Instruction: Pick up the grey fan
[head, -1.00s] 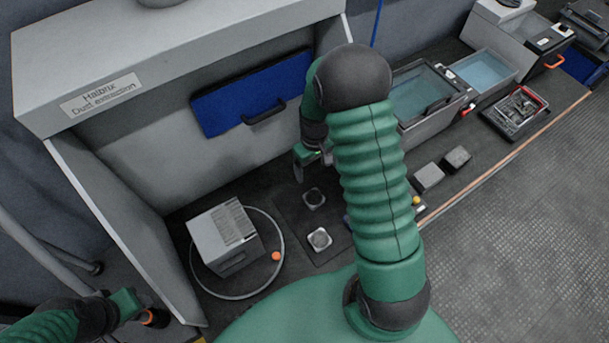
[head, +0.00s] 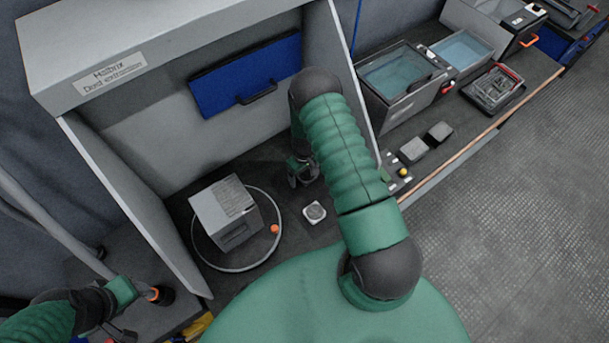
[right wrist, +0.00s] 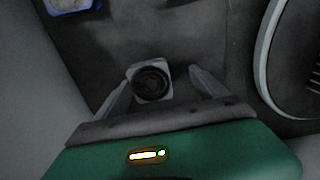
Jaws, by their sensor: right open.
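A small square grey fan (right wrist: 150,82) with a dark round centre lies on the dark work surface in the right wrist view, seen between my fingertips. My right gripper (right wrist: 158,88) is open around its sides in the picture; I cannot tell how high above it. In the head view a small square fan (head: 315,212) lies just in front of my right gripper (head: 301,180). A second one beyond it is hidden by the gripper. I cannot tell which of the two the wrist view shows. My left gripper (head: 124,291) is at lower left, its fingers unclear.
A grey box (head: 224,210) stands inside a ring (head: 212,266) left of the fan. The dust extraction hood (head: 75,60) overhangs the back, with side walls. Two grey blocks (head: 414,149), water tanks (head: 403,72) and a black tray (head: 494,88) are at the right.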

